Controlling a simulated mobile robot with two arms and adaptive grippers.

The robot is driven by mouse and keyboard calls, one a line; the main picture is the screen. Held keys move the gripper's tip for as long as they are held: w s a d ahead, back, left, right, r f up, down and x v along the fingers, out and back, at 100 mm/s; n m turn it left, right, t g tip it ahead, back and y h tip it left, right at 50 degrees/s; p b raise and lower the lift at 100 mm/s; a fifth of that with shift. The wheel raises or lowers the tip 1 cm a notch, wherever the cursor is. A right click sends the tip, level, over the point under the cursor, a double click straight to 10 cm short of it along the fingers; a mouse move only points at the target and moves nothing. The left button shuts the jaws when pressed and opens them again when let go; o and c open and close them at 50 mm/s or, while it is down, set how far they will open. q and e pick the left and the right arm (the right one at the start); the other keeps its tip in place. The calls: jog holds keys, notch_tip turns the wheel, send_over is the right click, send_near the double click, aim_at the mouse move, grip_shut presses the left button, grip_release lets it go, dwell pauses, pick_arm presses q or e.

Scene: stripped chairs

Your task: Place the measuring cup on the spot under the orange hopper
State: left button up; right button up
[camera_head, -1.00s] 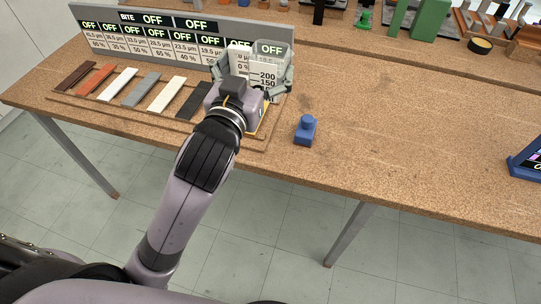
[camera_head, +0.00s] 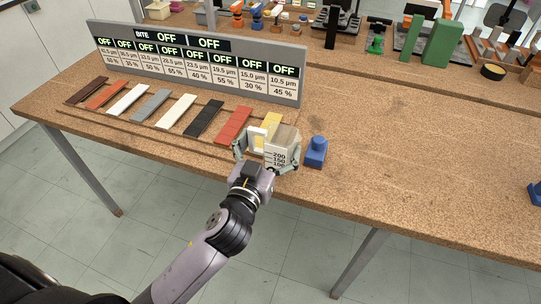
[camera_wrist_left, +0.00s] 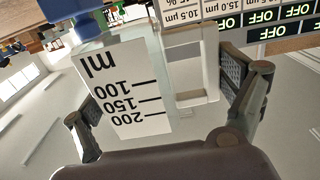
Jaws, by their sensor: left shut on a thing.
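The measuring cup (camera_head: 281,154) is clear with a white scale label. My left gripper (camera_head: 266,148) is shut on it, a finger on each side, near the table's front edge. In the left wrist view the cup (camera_wrist_left: 125,92) fills the middle, its label upside down, between the two fingers (camera_wrist_left: 165,112). The cup looks held above the table, but its exact height is hard to tell. Small machines with orange parts (camera_head: 238,20) stand on the back bench; which one is the orange hopper, and the spot under it, I cannot make out. My right gripper is not in view.
A grey sign board (camera_head: 196,62) stands behind a row of coloured strips (camera_head: 151,106) on a low wooden tray. A blue block with a knob (camera_head: 316,152) stands just right of the cup. The table's right half (camera_head: 430,170) is mostly clear.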

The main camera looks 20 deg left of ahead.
aim_at(266, 164)
pick_arm(q)
jog(key=shift+f, duration=1.55)
jog(key=shift+b, duration=0.3)
jog(key=shift+f, duration=0.2)
jog(key=o, duration=0.9)
jog(key=shift+r, duration=0.1)
